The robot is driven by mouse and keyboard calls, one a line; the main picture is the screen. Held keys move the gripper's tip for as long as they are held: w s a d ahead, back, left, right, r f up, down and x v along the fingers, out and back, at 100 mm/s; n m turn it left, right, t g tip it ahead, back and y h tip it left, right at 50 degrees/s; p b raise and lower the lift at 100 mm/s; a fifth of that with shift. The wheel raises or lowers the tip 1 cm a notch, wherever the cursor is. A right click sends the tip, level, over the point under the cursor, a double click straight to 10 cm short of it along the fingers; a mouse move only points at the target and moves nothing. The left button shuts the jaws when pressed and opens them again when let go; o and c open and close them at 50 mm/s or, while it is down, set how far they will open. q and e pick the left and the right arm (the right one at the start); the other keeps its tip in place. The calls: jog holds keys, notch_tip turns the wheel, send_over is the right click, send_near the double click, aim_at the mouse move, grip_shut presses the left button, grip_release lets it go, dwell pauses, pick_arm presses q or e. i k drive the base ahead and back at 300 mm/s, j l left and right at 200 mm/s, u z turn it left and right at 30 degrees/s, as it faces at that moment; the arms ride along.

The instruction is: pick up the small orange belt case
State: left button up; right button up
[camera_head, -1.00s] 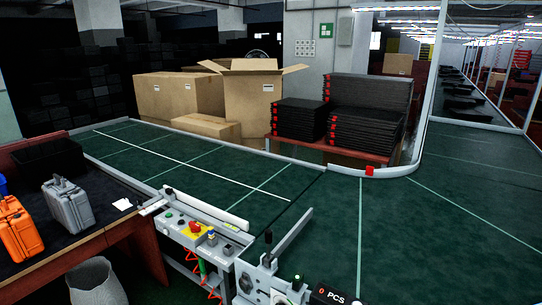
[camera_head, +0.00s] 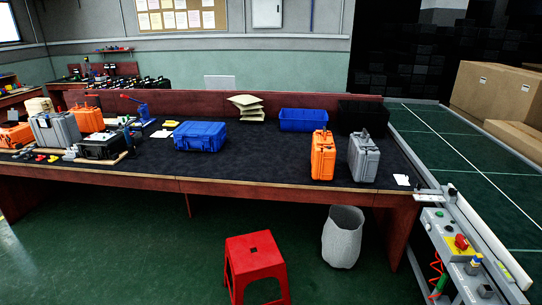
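Several orange cases are on the dark-topped workbench (camera_head: 270,171). One orange case (camera_head: 323,155) stands upright on the right half, beside a grey case (camera_head: 363,157). Another orange case (camera_head: 90,119) is at the left among grey and black cases. A further orange case (camera_head: 14,136) is at the far left edge, partly cut off. I cannot tell which of them is the small belt case. No orange case shows on the visible part of the conveyor (camera_head: 470,150). Neither of my grippers is in view.
A blue case (camera_head: 200,136), a blue bin (camera_head: 297,119) and a black bin (camera_head: 362,116) are on the bench. A red stool (camera_head: 255,259) and a grey waste basket (camera_head: 343,237) stand in front. A control panel (camera_head: 459,247) is at right. Floor at lower left is clear.

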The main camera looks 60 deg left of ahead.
aim_at(324, 151)
jog(key=u, duration=1.7)
jog(key=i+l, duration=0.2)
jog(key=i, duration=0.4)
jog(key=i+l+z, duration=0.1)
jog(key=i, duration=0.5)
jog(key=i+l, duration=0.2)
jog(key=i, duration=0.4)
jog(key=l+z, duration=0.05)
